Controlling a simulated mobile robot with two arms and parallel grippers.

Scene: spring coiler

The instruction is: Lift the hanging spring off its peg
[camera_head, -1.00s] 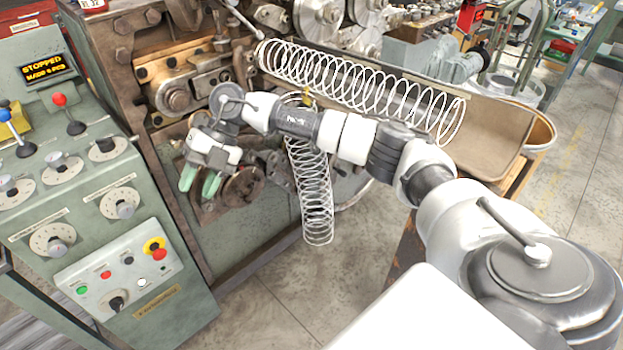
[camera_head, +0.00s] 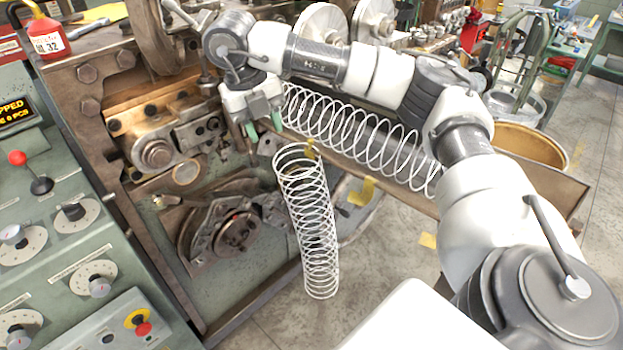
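The hanging spring (camera_head: 308,222), a white wire coil, hangs nearly upright with a slight tilt in front of the machine. Its top coils are near a small yellow piece. I cannot make out the peg at its top. My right gripper (camera_head: 263,127) is just above and left of the spring's top, with its two green fingertips apart and nothing seen between them. It appears clear of the spring. My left gripper is not in view.
A second, larger spring (camera_head: 350,135) lies in a metal trough (camera_head: 510,180) behind my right arm. The coiling machine's brackets (camera_head: 225,235) stand left of the hanging spring. A control panel (camera_head: 60,255) is at the left. Floor shows below the spring.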

